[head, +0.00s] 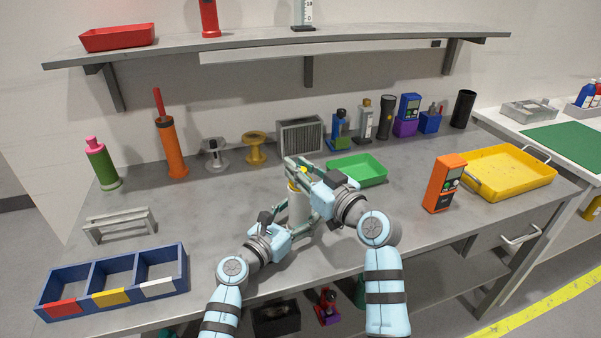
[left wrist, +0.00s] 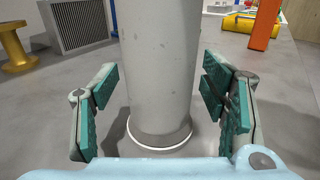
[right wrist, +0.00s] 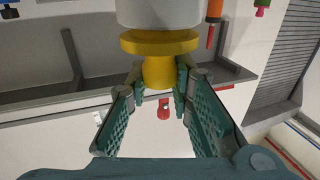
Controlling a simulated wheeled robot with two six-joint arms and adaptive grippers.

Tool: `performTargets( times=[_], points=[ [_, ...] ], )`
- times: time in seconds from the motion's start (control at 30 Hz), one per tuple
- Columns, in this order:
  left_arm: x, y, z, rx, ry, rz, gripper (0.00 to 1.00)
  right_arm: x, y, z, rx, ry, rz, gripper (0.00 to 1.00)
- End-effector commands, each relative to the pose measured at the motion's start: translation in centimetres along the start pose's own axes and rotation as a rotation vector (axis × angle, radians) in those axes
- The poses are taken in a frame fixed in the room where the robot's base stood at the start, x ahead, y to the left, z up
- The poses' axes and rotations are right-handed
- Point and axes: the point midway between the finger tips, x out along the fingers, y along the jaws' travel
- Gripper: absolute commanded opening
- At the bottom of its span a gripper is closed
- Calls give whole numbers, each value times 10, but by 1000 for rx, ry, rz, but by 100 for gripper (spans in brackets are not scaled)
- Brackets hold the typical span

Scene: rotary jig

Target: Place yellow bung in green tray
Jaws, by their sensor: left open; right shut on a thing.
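A pale grey cylinder (head: 297,207) stands upright on the bench, mostly hidden by my grippers in the head view. In the left wrist view the cylinder (left wrist: 160,70) stands between the fingers of my left gripper (head: 298,218), which is open around it with gaps at both sides. My right gripper (head: 302,174) is at the cylinder's top, shut on the knob of the yellow bung (right wrist: 158,45). The bung's wide flange is against the cylinder's end (right wrist: 160,12); I cannot tell how deep it sits. The empty green tray (head: 357,169) lies just right of my right gripper.
An orange meter (head: 444,184) and a yellow tray (head: 510,172) stand to the right. A yellow spool (head: 255,148) and a grey vented box (head: 301,136) are behind. A blue divided bin (head: 113,281) is at front left. A shelf (head: 280,43) hangs above.

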Motion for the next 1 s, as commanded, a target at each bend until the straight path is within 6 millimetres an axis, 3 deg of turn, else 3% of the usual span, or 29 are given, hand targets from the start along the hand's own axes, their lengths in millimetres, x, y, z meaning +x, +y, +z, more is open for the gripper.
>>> performTargets(
  times=[0.23,0.27,0.37,0.77,1.0],
  points=[
    [0,0,2,0,0,0,67,0,0,6,-1,2,1,0],
    [0,0,2,0,0,0,67,0,0,6,-1,1,1,25],
    [0,0,2,0,0,0,67,0,0,6,-1,1,1,41],
    [0,0,-2,0,0,0,67,-2,0,11,-1,1,1,41],
    [0,0,-1,0,0,0,67,-47,-6,18,-1,-1,2,41]
  ],
)
